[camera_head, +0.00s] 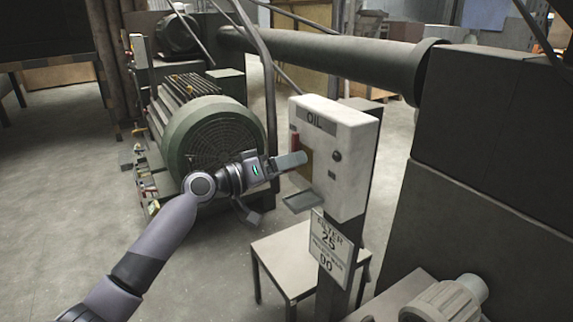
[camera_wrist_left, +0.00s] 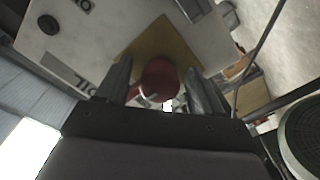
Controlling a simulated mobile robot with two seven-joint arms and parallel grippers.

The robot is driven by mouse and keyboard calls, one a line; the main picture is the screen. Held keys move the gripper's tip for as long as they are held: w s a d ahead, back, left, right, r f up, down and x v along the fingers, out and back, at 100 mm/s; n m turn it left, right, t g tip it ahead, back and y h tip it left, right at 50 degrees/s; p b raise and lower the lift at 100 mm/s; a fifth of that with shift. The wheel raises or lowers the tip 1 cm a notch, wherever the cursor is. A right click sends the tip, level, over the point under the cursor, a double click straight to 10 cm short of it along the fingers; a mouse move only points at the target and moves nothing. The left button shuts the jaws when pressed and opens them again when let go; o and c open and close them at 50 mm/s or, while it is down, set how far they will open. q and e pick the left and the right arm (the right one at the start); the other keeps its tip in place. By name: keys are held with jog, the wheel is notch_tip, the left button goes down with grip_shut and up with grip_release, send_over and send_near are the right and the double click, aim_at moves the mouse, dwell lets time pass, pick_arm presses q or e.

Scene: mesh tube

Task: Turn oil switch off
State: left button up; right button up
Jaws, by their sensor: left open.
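The white oil box (camera_head: 343,135), labelled OIL, is fixed upright on a dark post. It carries a red switch handle (camera_head: 294,139) on a yellow-brown plate (camera_head: 306,166). My left gripper (camera_head: 284,180) is at the box's front, a finger covering part of the handle and plate. In the left wrist view, the red handle (camera_wrist_left: 158,80) shows between my two spread fingers, in front of the plate (camera_wrist_left: 176,42). I cannot tell whether a finger touches it. My left gripper is open. My right gripper is not in view.
A round dark knob (camera_head: 336,156) is on the box's right. A white sign (camera_head: 329,246) hangs below, by a small table (camera_head: 283,262). A green motor (camera_head: 212,135) stands behind my left arm. Dark machinery (camera_head: 480,150) fills the right. The floor at left is clear.

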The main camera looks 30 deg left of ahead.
pick_arm(q)
jog(key=b+v, duration=0.1)
jog(key=v, duration=0.6)
dwell(0.5)
